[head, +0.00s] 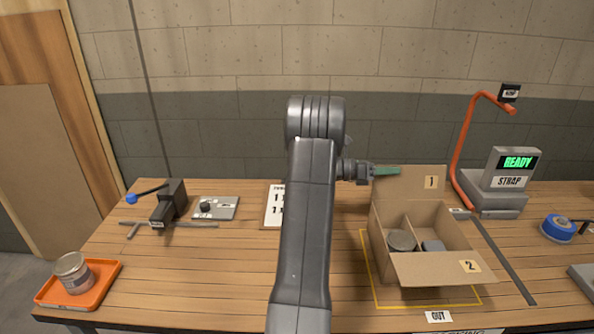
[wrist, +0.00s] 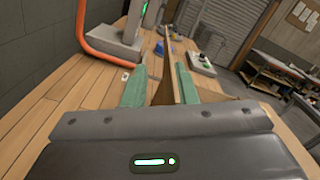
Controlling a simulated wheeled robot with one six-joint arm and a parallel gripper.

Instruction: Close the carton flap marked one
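The open cardboard carton (head: 385,240) stands on the workbench at the right in the head view. Its back flap marked 1 (head: 425,179) stands up, and its front flap marked 2 (head: 437,268) hangs outward toward me. Inside are a round grey can (head: 402,240) and a grey block (head: 433,246), either side of a divider. My gripper (head: 387,171) is at the left edge of flap 1. In the wrist view, its green fingers (wrist: 161,87) are open, one on each side of a brown cardboard panel seen edge-on, with gaps showing.
An orange-armed strapping machine (head: 490,203) with a READY screen stands right of the carton. A blue tape roll (head: 558,228) lies farther right. An orange tray (head: 105,275) with a tin sits at the far left. My arm hides part of the bench's middle.

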